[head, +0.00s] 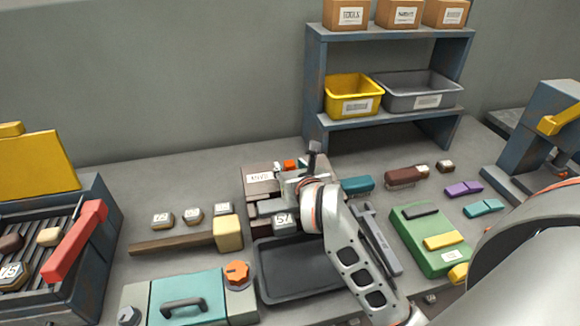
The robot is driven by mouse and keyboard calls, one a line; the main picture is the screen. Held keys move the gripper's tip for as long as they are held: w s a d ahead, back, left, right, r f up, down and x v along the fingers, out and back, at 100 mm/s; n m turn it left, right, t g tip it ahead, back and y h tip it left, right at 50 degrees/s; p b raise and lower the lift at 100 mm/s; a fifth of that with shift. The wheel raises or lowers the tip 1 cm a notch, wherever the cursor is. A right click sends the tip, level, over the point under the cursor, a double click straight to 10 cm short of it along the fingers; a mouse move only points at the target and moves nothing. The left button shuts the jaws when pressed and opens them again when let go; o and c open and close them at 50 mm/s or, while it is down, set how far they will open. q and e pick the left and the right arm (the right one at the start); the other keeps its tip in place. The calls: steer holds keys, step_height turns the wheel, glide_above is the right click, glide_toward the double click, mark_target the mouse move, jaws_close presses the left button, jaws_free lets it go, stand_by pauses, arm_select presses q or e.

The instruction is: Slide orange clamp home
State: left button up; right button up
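A small orange piece (290,165), which looks like the orange clamp, shows at the back of a brown block fixture (258,187) in the middle of the bench. My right arm comes in from the lower right and its gripper (296,172) is over this fixture, right at the orange piece. The wrist and gripper body hide much of the fixture. Whether the fingers touch the orange piece, or are open or shut, cannot be made out. My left gripper is not in view.
A dark tray (290,288) lies in front of the fixture, and a teal box with an orange knob (237,273) stands to its left. A wooden mallet (185,240) and several numbered blocks lie further left. A green case (428,238) is at right; a shelf (390,118) stands behind.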

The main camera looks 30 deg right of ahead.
steer(key=v, duration=0.6)
steer(key=shift+s+r, duration=0.1)
steer(key=shift+s, duration=0.2)
steer(key=shift+s+a, duration=0.1)
